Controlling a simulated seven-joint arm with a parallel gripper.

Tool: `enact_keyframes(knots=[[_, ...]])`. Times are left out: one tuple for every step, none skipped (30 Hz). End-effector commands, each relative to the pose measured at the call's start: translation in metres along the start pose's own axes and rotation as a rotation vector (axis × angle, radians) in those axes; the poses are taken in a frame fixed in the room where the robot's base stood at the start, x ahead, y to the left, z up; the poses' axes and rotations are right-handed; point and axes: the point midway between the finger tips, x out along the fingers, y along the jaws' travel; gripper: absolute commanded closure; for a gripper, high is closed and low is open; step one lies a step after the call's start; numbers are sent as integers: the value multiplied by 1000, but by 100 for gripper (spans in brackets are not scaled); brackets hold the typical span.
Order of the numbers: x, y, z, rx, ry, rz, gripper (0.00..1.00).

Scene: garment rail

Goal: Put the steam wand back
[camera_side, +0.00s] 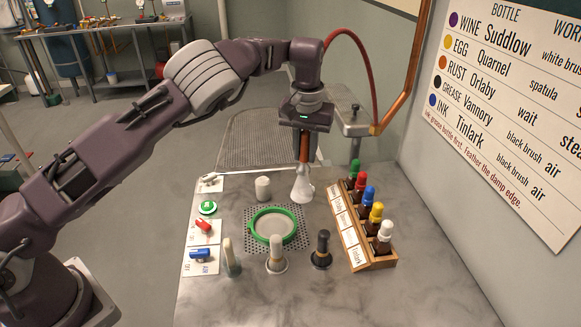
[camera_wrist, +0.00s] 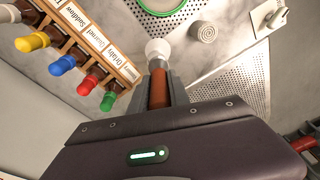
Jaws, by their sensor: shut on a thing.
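The steam wand (camera_side: 302,187) has a red-brown shaft and a pale flared nozzle. In the wrist view my gripper (camera_wrist: 159,90) is shut on the brown shaft of the wand (camera_wrist: 158,52), with the white nozzle pointing away. I cannot tell if the nozzle touches the table. A red hose (camera_side: 362,62) arches behind my gripper toward a copper pipe (camera_side: 402,90). A grey metal bracket (camera_side: 354,122) stands behind, right of my gripper; nothing clearly rests in it.
A wooden rack (camera_side: 376,262) of several coloured-cap bottles is close on the right. A green ring (camera_side: 253,226) lies on a perforated plate, with brushes and pots (camera_side: 276,256) in front. Red and blue switches (camera_side: 203,227) line the left edge. The table's front right is clear.

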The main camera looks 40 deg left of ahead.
Motion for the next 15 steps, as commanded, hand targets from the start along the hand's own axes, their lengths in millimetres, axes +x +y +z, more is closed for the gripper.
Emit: enact_keyframes(knots=[[5,1,-9,45,8,12,100],[6,2,-13,69,11,22,100],[8,4,-16,93,13,31,100],[9,5,-17,105,14,36,100],[10,5,-18,112,14,39,100],[13,6,-18,116,14,41,100],[16,6,-17,116,13,41,100],[19,6,-17,116,13,40,100],[24,6,-16,115,14,41,100],[27,6,-16,114,13,41,100],[30,6,-15,113,13,41,100],[35,6,-15,114,13,40,100],[38,6,-14,114,14,41,100],[40,7,-14,114,13,41,100],[43,7,-14,114,13,41,100]])
